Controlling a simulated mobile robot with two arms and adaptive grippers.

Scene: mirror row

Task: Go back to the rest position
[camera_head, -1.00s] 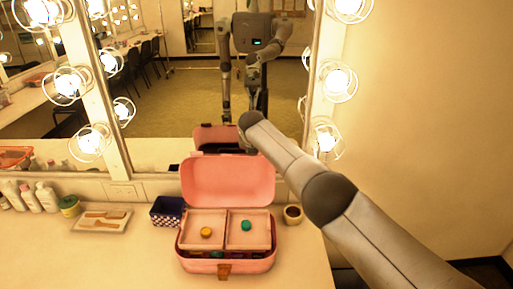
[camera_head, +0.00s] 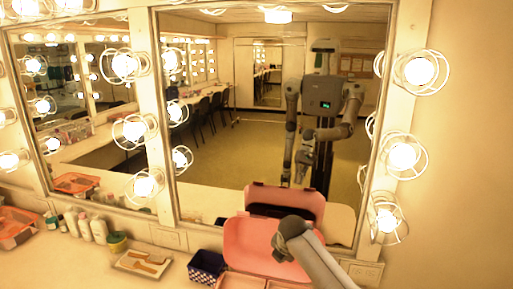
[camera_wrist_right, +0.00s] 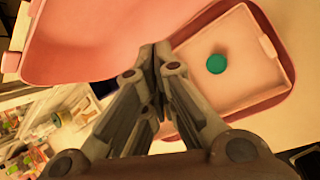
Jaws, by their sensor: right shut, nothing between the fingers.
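My right arm comes in from the lower right in the head view, its dark rounded end (camera_head: 291,228) in front of the open lid of a pink case (camera_head: 243,240). The fingers of the right gripper cannot be made out there. In the right wrist view the right gripper (camera_wrist_right: 155,50) is shut and empty. Its fingertips are over the pink case, between the lid (camera_wrist_right: 100,45) and a pale tray (camera_wrist_right: 262,88) with a round teal item (camera_wrist_right: 216,63). I cannot judge the gap to the case. My left gripper is not directly in view.
A blue patterned box (camera_head: 207,268) stands left of the case. A tray with brown items (camera_head: 142,262), a green-lidded jar (camera_head: 117,243) and white bottles (camera_head: 97,229) stand further left. The large mirror (camera_head: 230,130), framed by caged bulbs, reflects me and the room.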

